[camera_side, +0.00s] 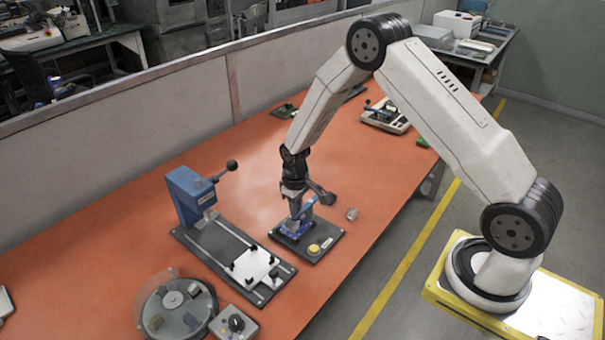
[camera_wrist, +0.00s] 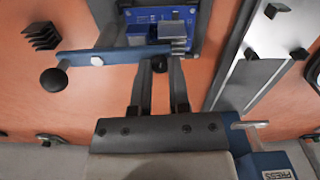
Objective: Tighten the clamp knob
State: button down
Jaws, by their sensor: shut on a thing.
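My gripper (camera_side: 296,212) reaches down over a small dark fixture plate (camera_side: 326,243) with a blue clamp (camera_side: 306,226) on it. In the wrist view, my gripper (camera_wrist: 158,82) has its two fingers close together around a small black clamp knob (camera_wrist: 159,64), mostly hidden by the fingertips. The knob sits at the edge of a blue-grey clamp bar (camera_wrist: 120,58) that crosses in front of a blue circuit board (camera_wrist: 165,18). A lever ending in a black ball (camera_wrist: 53,79) sticks out to the left; this ball handle also shows in the side view (camera_side: 328,198).
A blue press (camera_side: 187,196) with a rail base (camera_side: 226,262) stands left of the fixture. A round dial plate (camera_side: 178,308) and a small knob box (camera_side: 234,324) are at the front. A small finned block (camera_side: 352,213) lies to the right.

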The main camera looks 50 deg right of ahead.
jog(key=m, duration=0.6)
jog(key=shift+w+r, duration=0.1)
jog(key=shift+r, duration=0.05)
jog(key=m, duration=0.7)
dwell(0.4)
jog(key=c, duration=0.6)
grip_release()
jog(key=shift+r, duration=3.85)
